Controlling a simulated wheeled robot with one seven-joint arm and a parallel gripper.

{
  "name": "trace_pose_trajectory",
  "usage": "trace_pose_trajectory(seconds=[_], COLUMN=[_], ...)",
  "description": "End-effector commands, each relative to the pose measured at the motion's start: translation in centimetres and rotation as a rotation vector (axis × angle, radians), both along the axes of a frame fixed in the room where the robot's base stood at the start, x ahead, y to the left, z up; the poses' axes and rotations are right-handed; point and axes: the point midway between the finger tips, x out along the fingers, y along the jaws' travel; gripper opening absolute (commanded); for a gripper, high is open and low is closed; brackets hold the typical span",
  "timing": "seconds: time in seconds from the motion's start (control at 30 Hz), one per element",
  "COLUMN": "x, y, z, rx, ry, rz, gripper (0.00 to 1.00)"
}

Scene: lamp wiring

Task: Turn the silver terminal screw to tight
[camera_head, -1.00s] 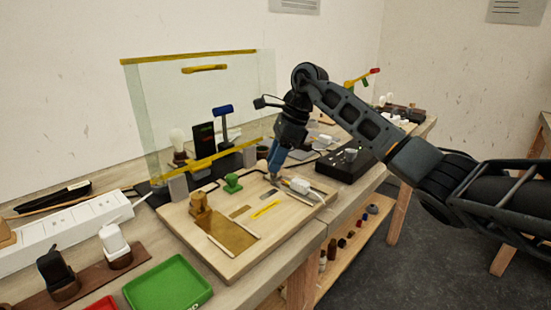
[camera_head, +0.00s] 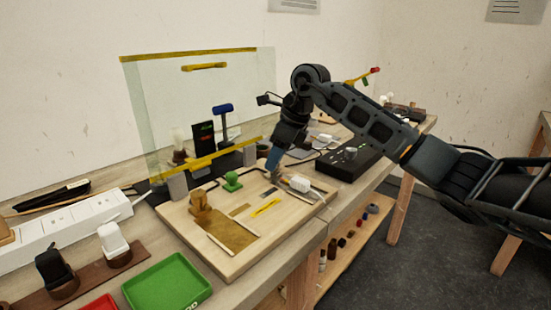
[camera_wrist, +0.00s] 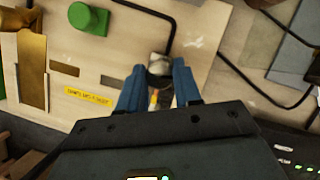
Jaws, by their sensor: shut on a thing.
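The silver terminal screw (camera_wrist: 158,62) shows in the wrist view between the two blue fingers of my gripper (camera_wrist: 159,82). My gripper is shut on it, and the fingers hide part of it. In the head view my gripper (camera_head: 273,166) points down onto the right part of the wooden board (camera_head: 290,222), where the screw is hidden behind the fingers. I cannot tell how tight the screw is.
A green terminal (camera_head: 232,181) and a brass one (camera_head: 200,207) stand left on the board. A black cable (camera_wrist: 150,12) runs close by the screw. A white block (camera_head: 300,184) lies right of my gripper. A clear panel with yellow edges (camera_head: 190,56) stands behind.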

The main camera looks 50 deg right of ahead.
Motion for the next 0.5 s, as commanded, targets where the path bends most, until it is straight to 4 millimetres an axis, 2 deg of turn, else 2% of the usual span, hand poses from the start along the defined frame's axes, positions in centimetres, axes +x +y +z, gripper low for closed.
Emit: trace_pose_trajectory(seconds=[0.5], x=[0.0], y=[0.23], z=[-0.02], rx=[-0.004], ry=[-0.005], rz=[-0.489], gripper=[0.03])
